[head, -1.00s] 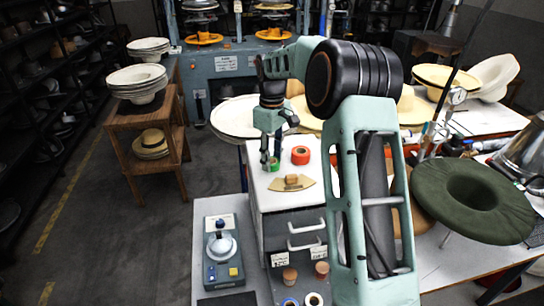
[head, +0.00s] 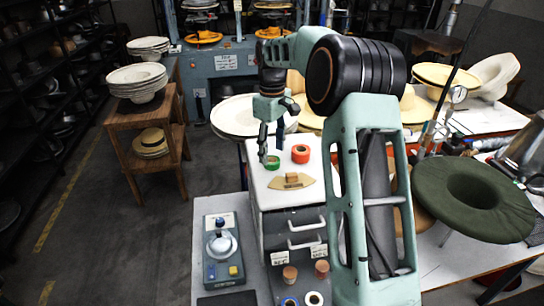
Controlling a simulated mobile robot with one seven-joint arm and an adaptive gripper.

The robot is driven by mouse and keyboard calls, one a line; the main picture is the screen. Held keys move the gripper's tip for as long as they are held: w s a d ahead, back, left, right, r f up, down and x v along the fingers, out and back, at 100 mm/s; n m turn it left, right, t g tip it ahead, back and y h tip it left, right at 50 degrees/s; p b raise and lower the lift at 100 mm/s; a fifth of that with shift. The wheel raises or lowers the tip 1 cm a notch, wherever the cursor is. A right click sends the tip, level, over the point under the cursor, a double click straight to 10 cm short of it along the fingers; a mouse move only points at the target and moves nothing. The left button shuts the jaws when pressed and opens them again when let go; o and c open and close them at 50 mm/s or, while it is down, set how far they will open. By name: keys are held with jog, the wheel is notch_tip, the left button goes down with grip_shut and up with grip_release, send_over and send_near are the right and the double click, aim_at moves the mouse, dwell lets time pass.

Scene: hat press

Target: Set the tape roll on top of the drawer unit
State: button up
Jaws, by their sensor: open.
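The drawer unit (head: 322,188) has a pale top and white-handled drawers in its front. A green tape roll (head: 272,163) lies flat on its top near the left edge. A red tape roll (head: 300,154) lies to the right of the green one, apart from it. My gripper (head: 271,153) is open and empty, its fingers pointing down just above and slightly behind the green roll. One fingertip overlaps the green roll's left side in the picture, so I cannot tell the exact gap.
A tan curved piece with a small block (head: 291,180) lies on the unit's top in front of the rolls. A scale-like device (head: 222,245) stands left of the unit. Cork-topped pots (head: 289,274) and rolls (head: 314,299) stand in front. A green hat (head: 473,200) is at right.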

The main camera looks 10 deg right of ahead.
aim_at(272, 160)
notch_tip(272, 160, up, 10)
jog(key=shift+f, duration=0.2)
